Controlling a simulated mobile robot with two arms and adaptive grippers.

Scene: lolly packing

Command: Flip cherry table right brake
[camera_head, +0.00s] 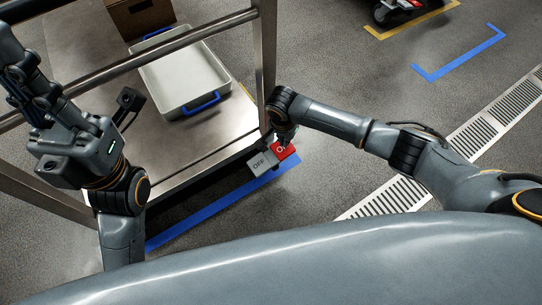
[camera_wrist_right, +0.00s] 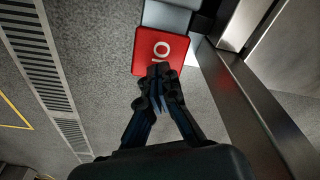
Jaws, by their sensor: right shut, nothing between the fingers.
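The brake pedal sits at the lower corner of the metal table (camera_head: 190,155). Its red part (camera_head: 291,152) carries white lettering that my gripper partly covers, and its grey part (camera_head: 262,163) is marked OFF. In the right wrist view the red part (camera_wrist_right: 148,45) is straight ahead, with the grey part (camera_wrist_right: 168,17) beyond it. My right gripper (camera_wrist_right: 158,72) is shut and empty, its tips over the near edge of the red part; I cannot tell if they touch. It also shows in the head view (camera_head: 283,140). My left gripper (camera_head: 25,75) is raised at the left, its fingers unclear.
A pale tray (camera_head: 180,72) with blue handles and a brown box (camera_head: 140,15) are on the table's lower shelf. Metal rails and a post (camera_head: 265,50) stand close by my right gripper. A floor grate (camera_head: 395,195) lies to the right, with open floor around it.

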